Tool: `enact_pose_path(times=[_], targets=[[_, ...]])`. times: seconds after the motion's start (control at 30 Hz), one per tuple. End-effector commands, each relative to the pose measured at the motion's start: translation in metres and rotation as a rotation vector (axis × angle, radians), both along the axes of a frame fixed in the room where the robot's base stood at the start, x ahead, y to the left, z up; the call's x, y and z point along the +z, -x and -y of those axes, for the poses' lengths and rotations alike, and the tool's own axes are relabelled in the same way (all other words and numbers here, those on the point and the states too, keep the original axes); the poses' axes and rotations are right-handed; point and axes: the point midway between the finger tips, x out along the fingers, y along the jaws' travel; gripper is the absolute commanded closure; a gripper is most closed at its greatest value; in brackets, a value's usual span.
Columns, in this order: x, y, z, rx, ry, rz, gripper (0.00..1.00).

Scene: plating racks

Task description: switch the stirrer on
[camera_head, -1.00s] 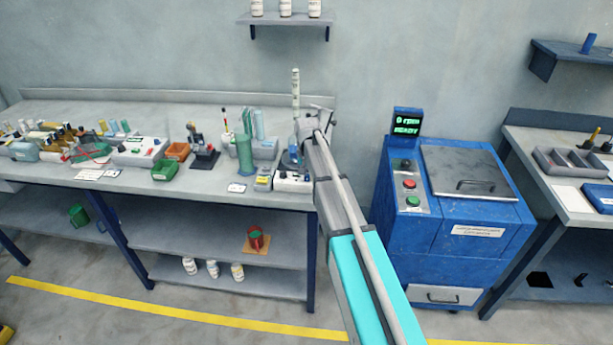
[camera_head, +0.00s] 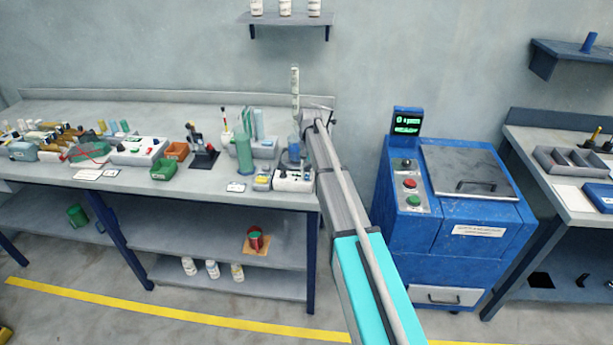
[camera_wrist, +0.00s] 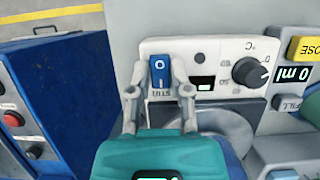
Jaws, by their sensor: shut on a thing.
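The stirrer is a white-fronted box (camera_head: 293,181) at the right end of the long bench. In the wrist view its white panel (camera_wrist: 215,55) faces me, with a blue rocker switch (camera_wrist: 160,72) marked "O" and labelled "STIR" below it. A dark knob (camera_wrist: 250,72) and a small window (camera_wrist: 205,84) sit to the right of the switch. My gripper (camera_wrist: 159,82) has one finger on each side of the rocker and is shut on it. In the head view my forearm hides the gripper's fingertips.
A blue machine (camera_head: 450,215) with a lit display stands right of the bench. A unit with a yellow "DOSE" button (camera_wrist: 303,48) and a "0 ml" readout adjoins the panel on the right. A tall green cylinder (camera_head: 244,152) stands left of the stirrer.

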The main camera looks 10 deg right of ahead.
Motion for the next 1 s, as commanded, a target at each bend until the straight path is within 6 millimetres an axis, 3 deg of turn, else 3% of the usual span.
enact_pose_path(times=[0.43,0.47,0.6,1.0], targets=[[0.0004,-0.0004,-0.0002,0.001,-0.015,-0.042,1.00],[0.0005,-0.0005,-0.0002,0.001,-0.015,-0.042,0.69],[0.0004,-0.0006,0.0001,0.001,-0.015,-0.041,0.43],[0.0003,-0.0007,0.0007,0.000,-0.014,-0.041,0.40]])
